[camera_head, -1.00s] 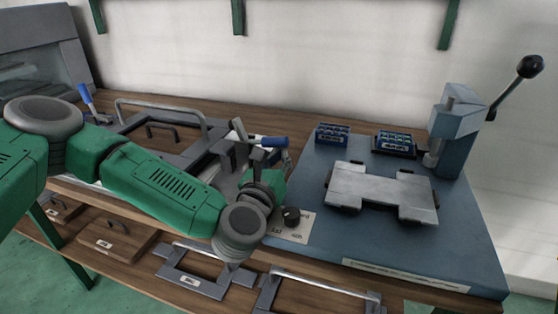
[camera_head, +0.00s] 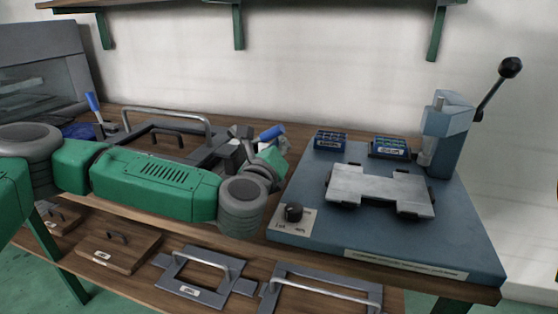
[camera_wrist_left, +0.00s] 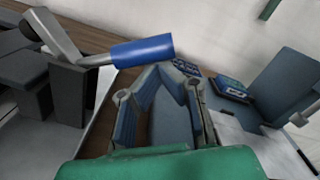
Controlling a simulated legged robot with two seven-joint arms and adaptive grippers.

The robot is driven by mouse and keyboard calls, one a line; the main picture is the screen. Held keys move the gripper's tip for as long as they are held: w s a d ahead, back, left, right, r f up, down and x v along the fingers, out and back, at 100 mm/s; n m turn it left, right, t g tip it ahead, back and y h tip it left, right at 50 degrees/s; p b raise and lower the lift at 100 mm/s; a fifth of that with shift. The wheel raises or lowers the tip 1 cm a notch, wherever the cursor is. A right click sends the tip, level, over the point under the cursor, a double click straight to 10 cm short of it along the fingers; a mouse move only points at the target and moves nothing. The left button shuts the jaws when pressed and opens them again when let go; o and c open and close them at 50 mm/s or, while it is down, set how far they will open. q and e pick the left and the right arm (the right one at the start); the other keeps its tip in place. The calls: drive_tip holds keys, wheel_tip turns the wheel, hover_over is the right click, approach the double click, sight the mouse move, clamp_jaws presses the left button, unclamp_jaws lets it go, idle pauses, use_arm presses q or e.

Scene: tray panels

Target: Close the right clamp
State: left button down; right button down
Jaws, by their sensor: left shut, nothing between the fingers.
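The right clamp has a blue handle (camera_head: 271,133) that lies low and slants up to the right, just beyond my left wrist. Its blue handle (camera_wrist_left: 142,50) and grey lever show large in the left wrist view. The left clamp's blue handle (camera_head: 93,101) stands nearly upright at the far left of the tray panel fixture. My left gripper (camera_head: 268,158) is beside the right clamp, partly hidden by my own wrist. In the left wrist view its fingers (camera_wrist_left: 163,76) are shut and empty, just below the handle. I cannot tell whether they touch it. My right gripper is not in view.
A blue-grey base (camera_head: 310,225) at right carries a metal plate (camera_head: 380,190), a black knob (camera_head: 293,212) and a lever press (camera_head: 448,130). Small blue trays (camera_head: 390,148) sit behind the plate. Framed panels with handles (camera_head: 195,270) lie on the lower shelf.

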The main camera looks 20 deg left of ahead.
sight(271, 130)
use_arm(q)
drive_tip(key=a+r, duration=0.1)
drive_tip(key=r+n+b, duration=0.1)
drive_tip(key=r, duration=0.1)
drive_tip(key=shift+w+a+n, duration=0.1)
drive_tip(key=shift+a+n, duration=0.2)
drive_tip(key=shift+a, duration=0.1)
drive_tip(key=a+r+b, duration=0.1)
drive_tip(key=a+r, duration=0.1)
drive_tip(key=a, duration=0.1)
drive_tip(key=shift+w+r, duration=0.1)
drive_tip(key=shift+r, duration=0.05)
